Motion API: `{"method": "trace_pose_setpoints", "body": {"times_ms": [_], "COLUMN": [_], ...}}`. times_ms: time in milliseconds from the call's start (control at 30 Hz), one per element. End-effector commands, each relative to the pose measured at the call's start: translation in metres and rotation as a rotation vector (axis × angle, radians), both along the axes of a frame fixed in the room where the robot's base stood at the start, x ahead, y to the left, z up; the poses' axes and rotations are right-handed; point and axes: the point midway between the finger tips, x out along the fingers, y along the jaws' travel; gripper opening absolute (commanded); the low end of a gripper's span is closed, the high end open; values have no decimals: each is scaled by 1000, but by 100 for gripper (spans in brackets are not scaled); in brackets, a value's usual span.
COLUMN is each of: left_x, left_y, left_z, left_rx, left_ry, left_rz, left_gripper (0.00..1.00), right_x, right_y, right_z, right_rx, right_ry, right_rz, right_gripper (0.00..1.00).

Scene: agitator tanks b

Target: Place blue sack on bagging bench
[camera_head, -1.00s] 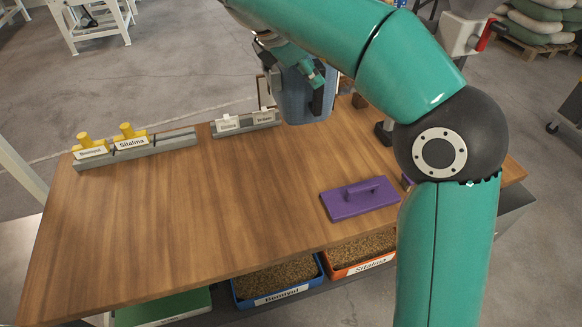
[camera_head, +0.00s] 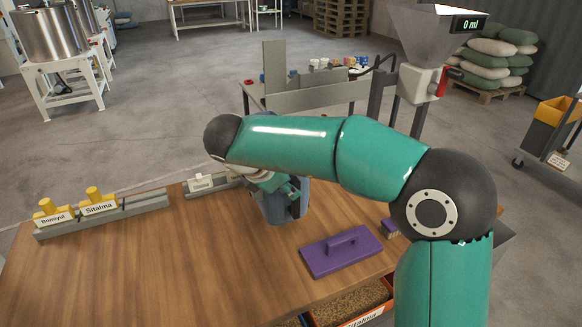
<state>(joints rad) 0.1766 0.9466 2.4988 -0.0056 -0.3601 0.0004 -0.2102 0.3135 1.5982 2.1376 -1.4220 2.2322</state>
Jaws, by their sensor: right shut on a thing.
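The blue sack (camera_head: 282,213) is at the back part of a wooden-topped bench (camera_head: 170,265), behind and left of a purple block with a handle. My right gripper (camera_head: 293,192) is shut on the sack's upper part; the forearm covers some of the gripper and the sack. The sack looks upright, with its lower end close to the wood; I cannot tell if it touches. My left gripper is not in view.
The purple block (camera_head: 342,252) lies right of the sack. Racks with yellow pieces labelled Bomyal (camera_head: 50,215) and Sitalma (camera_head: 100,205) line the back left edge. A hopper stand (camera_head: 420,75) rises behind. The front left wood is clear.

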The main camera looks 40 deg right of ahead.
Motion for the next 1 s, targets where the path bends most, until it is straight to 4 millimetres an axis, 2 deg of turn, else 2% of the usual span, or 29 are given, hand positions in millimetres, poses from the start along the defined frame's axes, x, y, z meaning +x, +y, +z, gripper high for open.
{"method": "trace_pose_setpoints", "body": {"times_ms": [267,567,800,833,933,1000], "left_x": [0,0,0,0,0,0], "left_y": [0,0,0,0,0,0], "left_z": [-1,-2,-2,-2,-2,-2], "left_rx": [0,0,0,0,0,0], "left_ry": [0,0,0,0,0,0], "left_rz": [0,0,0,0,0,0], "left_gripper": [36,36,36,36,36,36], "right_x": [1,1,1,0,0,0], "right_y": [-1,-1,-1,0,0,0], "right_z": [-12,-46,-48,-51,-51,-51], "right_rx": [-3,-3,-2,1,0,0], "right_ry": [-9,-7,-10,-1,-1,-1], "right_rz": [-2,-1,-1,-1,-1,0], "right_gripper": [0,0,0,29,46,49]}}
